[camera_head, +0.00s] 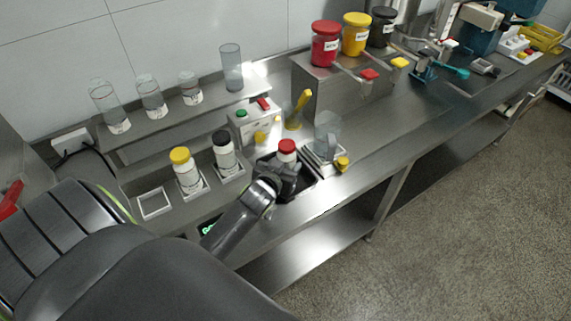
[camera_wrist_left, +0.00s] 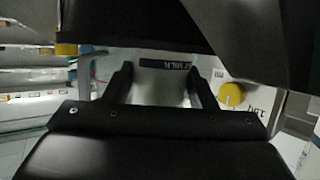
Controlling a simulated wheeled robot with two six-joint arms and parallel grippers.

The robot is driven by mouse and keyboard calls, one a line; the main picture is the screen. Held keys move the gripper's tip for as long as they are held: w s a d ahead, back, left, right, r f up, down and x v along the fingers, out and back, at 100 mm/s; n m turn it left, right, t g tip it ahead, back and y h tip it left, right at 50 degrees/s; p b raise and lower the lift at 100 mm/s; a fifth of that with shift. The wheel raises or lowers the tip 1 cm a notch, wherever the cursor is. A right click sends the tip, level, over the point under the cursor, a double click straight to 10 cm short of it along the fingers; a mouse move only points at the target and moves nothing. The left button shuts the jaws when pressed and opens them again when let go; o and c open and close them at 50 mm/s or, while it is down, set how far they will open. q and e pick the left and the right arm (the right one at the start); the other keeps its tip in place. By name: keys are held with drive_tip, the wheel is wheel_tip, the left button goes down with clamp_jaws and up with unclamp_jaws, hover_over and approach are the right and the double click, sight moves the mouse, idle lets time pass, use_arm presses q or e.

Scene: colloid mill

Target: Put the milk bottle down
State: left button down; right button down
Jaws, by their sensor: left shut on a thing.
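The milk bottle (camera_head: 287,147) has a red cap and a white body, and only its top shows in the head view. My left gripper (camera_head: 281,172) is shut around it and hides its lower part. In the left wrist view the bottle (camera_wrist_left: 160,84) sits between the two dark fingers of the gripper (camera_wrist_left: 162,92), with a dark label reading MILK. My right gripper is not in view.
An empty white square holder (camera_head: 154,204) lies left of a yellow-capped bottle (camera_head: 186,170) and a black-capped bottle (camera_head: 223,152). A clear jug (camera_head: 327,132) stands close right of my gripper. A control box (camera_head: 252,122) is behind. The steel counter (camera_head: 385,137) farther right has bare room.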

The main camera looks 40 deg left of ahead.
use_arm(q)
drive_tip(key=shift+f, duration=0.1)
drive_tip(key=c, duration=1)
unclamp_jaws()
drive_tip(key=o, duration=0.4)
